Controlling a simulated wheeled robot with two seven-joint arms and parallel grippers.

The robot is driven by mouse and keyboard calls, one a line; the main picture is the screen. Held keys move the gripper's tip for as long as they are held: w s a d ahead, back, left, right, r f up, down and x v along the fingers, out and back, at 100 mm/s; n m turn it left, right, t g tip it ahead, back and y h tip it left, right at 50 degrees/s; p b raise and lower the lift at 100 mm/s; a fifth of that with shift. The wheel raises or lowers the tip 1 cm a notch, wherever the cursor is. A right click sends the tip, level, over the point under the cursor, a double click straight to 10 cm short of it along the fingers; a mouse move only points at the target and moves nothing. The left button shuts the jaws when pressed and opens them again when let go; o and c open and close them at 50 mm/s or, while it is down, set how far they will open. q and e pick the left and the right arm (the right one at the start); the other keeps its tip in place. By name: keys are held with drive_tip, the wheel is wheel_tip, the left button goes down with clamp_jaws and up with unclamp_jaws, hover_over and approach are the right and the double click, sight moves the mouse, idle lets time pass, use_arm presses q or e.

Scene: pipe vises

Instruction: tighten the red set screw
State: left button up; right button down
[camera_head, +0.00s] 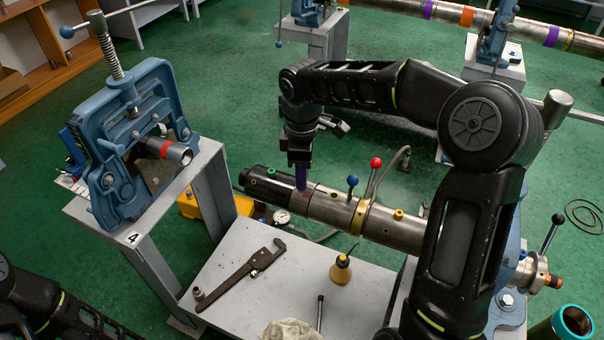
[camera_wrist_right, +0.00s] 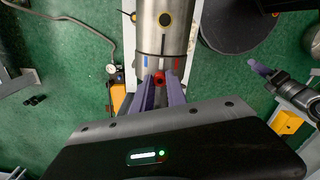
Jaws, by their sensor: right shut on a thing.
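The steel pipe tool (camera_head: 380,225) lies across the middle, with a black end (camera_head: 262,185) at its left. My right gripper (camera_head: 302,186) points down onto it, its purple fingers at the joint of black and steel. In the right wrist view the fingers (camera_wrist_right: 160,84) close around the small red set screw (camera_wrist_right: 159,78), just below a steel collar with blue and red marks. The fingers hide the screw in the head view. My left arm shows only as links at the lower left; its gripper is out of view.
Blue- and red-knobbed levers (camera_head: 376,163) rise from the pipe right of my right gripper. A blue vise (camera_head: 118,125) marked 4 stands left. The grey bench (camera_head: 225,262) holds a pipe wrench (camera_head: 240,275) and an oil can (camera_head: 341,270). A gauge (camera_head: 281,217) sits behind it.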

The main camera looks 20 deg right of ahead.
drive_tip(key=shift+m+b, duration=0.35)
drive_tip(key=shift+m, duration=0.75)
drive_tip(key=c, duration=1.3)
unclamp_jaws()
wheel_tip(320, 180, up, 8)
drive_tip(key=shift+f+b, duration=0.1)
drive_tip(key=shift+b, duration=0.3)
